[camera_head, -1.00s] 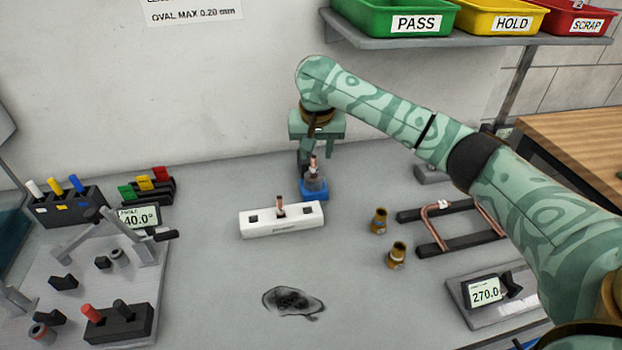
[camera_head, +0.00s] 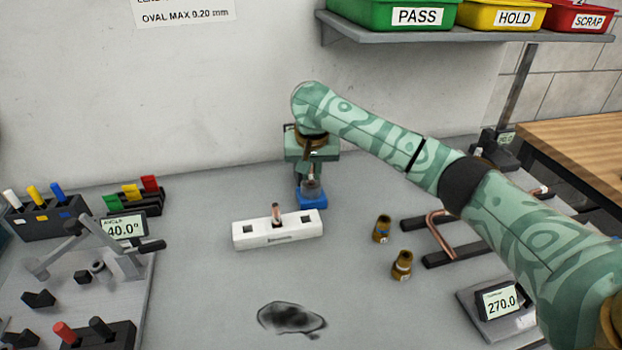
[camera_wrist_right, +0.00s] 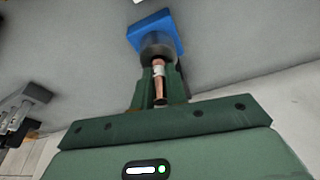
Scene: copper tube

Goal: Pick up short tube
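A short copper tube (camera_wrist_right: 158,88) stands upright in a grey cylinder on a blue base (camera_wrist_right: 156,32) in the right wrist view. The blue base also shows in the head view (camera_head: 312,200), near the wall. My right gripper (camera_wrist_right: 158,92) has its fingers on either side of the tube, very close to it. I cannot tell whether they touch it. In the head view the right gripper (camera_head: 309,170) is directly above the blue base and mostly hides the tube. Another short copper tube (camera_head: 276,212) stands in the middle of a white block (camera_head: 247,236). My left gripper is not in view.
Two brass fittings (camera_head: 382,229) (camera_head: 402,266) stand right of the white block. A bent copper tube (camera_head: 438,236) lies on dark rails. A 270.0 display (camera_head: 498,300) is at lower right. A grey fixture (camera_head: 100,250) is at left.

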